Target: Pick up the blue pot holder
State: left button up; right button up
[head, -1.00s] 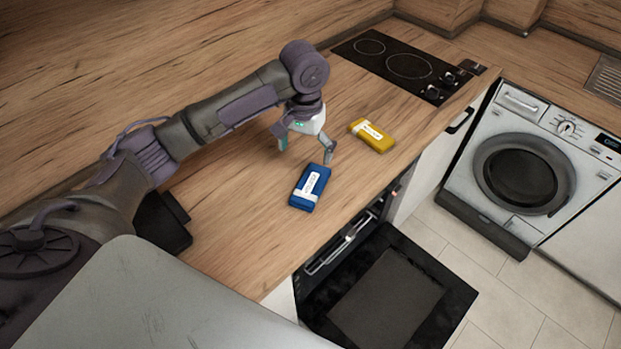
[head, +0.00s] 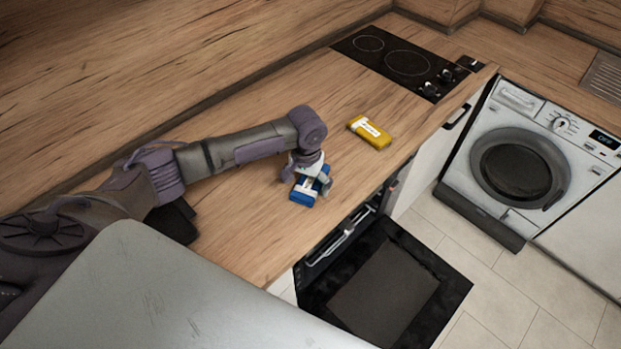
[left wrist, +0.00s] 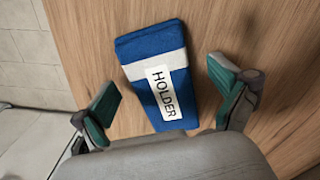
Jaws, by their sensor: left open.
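The blue pot holder (head: 303,197) lies flat on the wooden counter near its front edge. It is a blue block with a white band and a label reading "HOLDER", and it shows almost whole in the left wrist view (left wrist: 150,48). My left gripper (head: 307,187) is directly over it and hides part of it in the head view. In the left wrist view the gripper's two green-padded fingers (left wrist: 165,103) are open, one on each side of the pot holder, with gaps on both sides. My right gripper is not in view.
A yellow labelled block (head: 370,132) lies on the counter (head: 240,235) further right. A black hob (head: 405,65) is set in behind it. An oven door (head: 385,290) hangs open below the counter front. A washing machine (head: 525,165) stands at the right.

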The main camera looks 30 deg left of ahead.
pick_arm(q)
jog(key=shift+f, duration=0.1)
jog(key=shift+c, duration=0.3)
jog(key=c, duration=1.3)
